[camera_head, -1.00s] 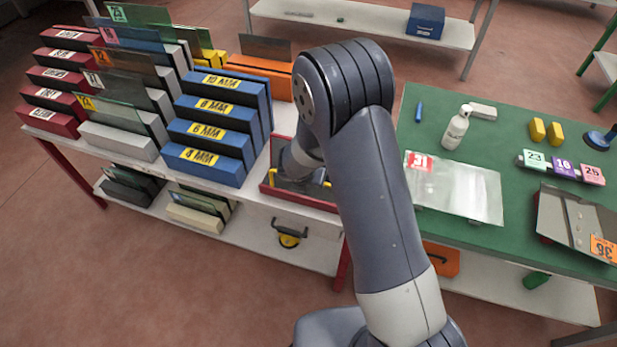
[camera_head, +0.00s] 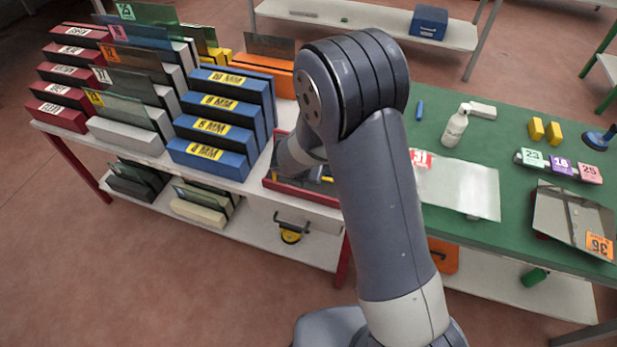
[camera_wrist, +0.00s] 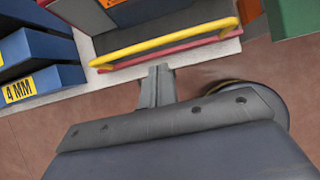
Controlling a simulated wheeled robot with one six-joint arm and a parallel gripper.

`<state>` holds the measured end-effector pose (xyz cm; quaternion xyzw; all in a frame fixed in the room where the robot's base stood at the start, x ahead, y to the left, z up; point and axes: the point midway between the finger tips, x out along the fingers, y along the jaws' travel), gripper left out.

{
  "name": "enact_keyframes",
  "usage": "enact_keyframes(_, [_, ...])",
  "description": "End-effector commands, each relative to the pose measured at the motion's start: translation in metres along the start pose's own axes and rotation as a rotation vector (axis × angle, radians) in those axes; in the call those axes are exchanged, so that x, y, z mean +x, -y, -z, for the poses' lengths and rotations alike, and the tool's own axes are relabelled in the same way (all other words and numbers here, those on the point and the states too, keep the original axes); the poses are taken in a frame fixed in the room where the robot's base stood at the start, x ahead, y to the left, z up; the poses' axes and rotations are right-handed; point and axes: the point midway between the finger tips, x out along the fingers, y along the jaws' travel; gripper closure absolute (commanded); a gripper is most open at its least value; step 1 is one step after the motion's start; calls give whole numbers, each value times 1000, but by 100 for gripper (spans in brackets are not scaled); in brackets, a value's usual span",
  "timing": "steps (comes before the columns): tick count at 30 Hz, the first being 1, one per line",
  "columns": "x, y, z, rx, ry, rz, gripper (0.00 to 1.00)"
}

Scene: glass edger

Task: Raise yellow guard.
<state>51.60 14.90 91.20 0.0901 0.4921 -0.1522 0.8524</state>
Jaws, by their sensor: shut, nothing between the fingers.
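The yellow guard (camera_wrist: 165,42) shows in the wrist view as a long bar with bent ends, lying along the near edge of a red-edged grey tray-like unit. In the head view only a small yellow piece (camera_head: 328,179) shows beside my arm, within the red-rimmed unit (camera_head: 305,195) on the white bench. My gripper (camera_wrist: 157,72) is shut and empty. In the wrist view its tips appear just below the bar's middle, with a small visible gap. I cannot judge the depth between them. My arm hides much of the unit in the head view.
Blue blocks marked in millimetres (camera_head: 207,128) stand close left of the unit. The green table (camera_head: 480,225) on the right holds a white spray bottle (camera_head: 456,125) and glass sheets. A black handle with a round yellow part (camera_head: 291,236) is below the bench top.

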Motion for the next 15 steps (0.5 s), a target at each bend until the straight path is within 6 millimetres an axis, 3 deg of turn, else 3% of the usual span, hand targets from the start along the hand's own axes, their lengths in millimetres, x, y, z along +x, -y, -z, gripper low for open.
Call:
enact_keyframes(1, [-14, 0, -8, 4, 2, -1, 100])
enact_keyframes(6, [-42, 0, -23, 2, 0, -1, 100])
enact_keyframes(15, [-60, 1, -33, -1, -2, 2, 100])
